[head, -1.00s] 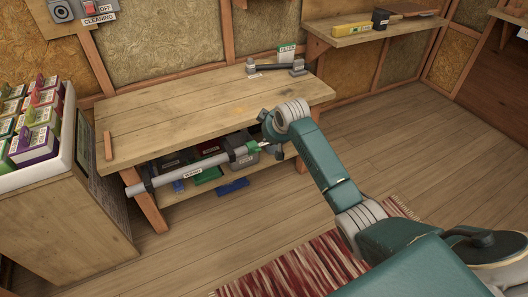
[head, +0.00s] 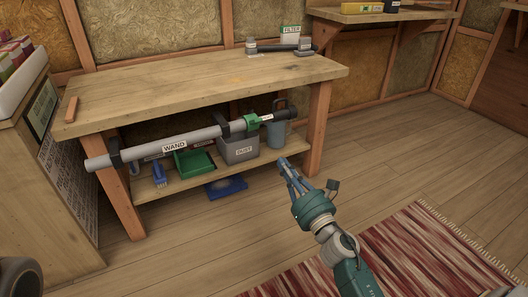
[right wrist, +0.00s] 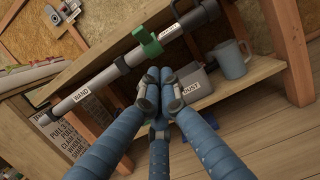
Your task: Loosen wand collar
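The wand (head: 180,144) is a long grey tube labelled WAND, held along the front of the workbench in dark clips. Its green collar (head: 253,122) sits near the right end, beside a dark clip. My left gripper is not in view.
The shelf under the bench holds a grey bin labelled DUST (head: 238,150), a green tray (head: 194,162) and a blue-grey mug (head: 275,130). A blue item (head: 226,187) lies below. A bench leg (head: 318,115) stands right of the mug. The wooden floor at right is open, with a red rug (head: 400,255).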

